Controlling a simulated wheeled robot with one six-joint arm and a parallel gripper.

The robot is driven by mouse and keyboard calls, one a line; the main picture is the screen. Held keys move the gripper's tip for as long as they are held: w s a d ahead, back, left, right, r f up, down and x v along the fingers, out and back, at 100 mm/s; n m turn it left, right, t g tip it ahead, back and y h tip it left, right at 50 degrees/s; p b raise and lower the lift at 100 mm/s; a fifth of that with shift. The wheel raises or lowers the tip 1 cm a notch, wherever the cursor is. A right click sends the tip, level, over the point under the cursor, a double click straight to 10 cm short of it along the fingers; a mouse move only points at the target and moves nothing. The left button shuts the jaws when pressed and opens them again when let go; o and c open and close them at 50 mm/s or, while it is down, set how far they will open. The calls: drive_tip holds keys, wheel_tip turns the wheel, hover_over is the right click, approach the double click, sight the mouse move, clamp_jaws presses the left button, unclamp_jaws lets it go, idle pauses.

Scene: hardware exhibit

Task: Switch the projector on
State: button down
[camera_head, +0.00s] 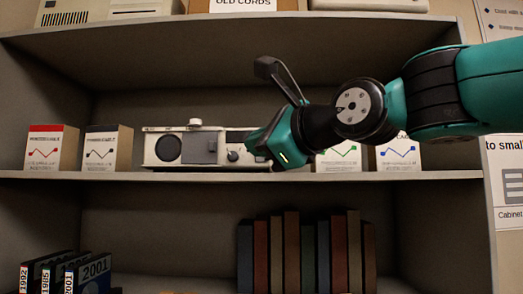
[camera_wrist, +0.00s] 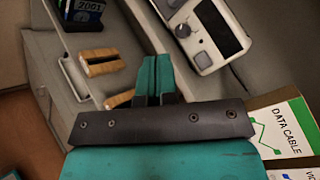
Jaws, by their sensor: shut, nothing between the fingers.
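The projector (camera_head: 190,147), a cream box with a round dark lens, a grey middle panel and a knob, stands on the middle shelf in the head view. My arm covers its right end. In the wrist view its cream body (camera_wrist: 207,32) runs along the upper right, with a dark panel and round knobs. My gripper (camera_wrist: 154,80) shows in the wrist view as two teal fingers shut together with nothing between them, beside and apart from the projector in the picture. In the head view my teal gripper body is in front of the projector's right end; whether it touches cannot be told.
Small cable boxes stand left (camera_head: 46,148) and right (camera_head: 340,157) of the projector; one reading DATA CABLE (camera_wrist: 282,132) is close on the right in the wrist view. The shelf edge (camera_head: 200,176) runs in front. Books (camera_head: 305,252) and dated volumes (camera_head: 88,275) stand below.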

drive_tip(key=shift+w, duration=0.1)
idle(0.3)
drive_tip(key=w+p, duration=0.4)
drive_tip(key=w, duration=0.4)
drive_tip(key=shift+w+d, duration=0.2)
drive_tip(key=shift+w, duration=0.1)
drive_tip(key=shift+w, duration=0.1)
idle(1.7)
drive_tip(key=shift+w, duration=0.35)
drive_tip(key=shift+w+p, duration=0.4)
drive_tip(key=shift+p, duration=0.15)
idle(0.5)
drive_tip(key=shift+s+b, duration=0.45)
drive_tip(key=shift+s, duration=0.35)
drive_tip(key=shift+s, duration=0.1)
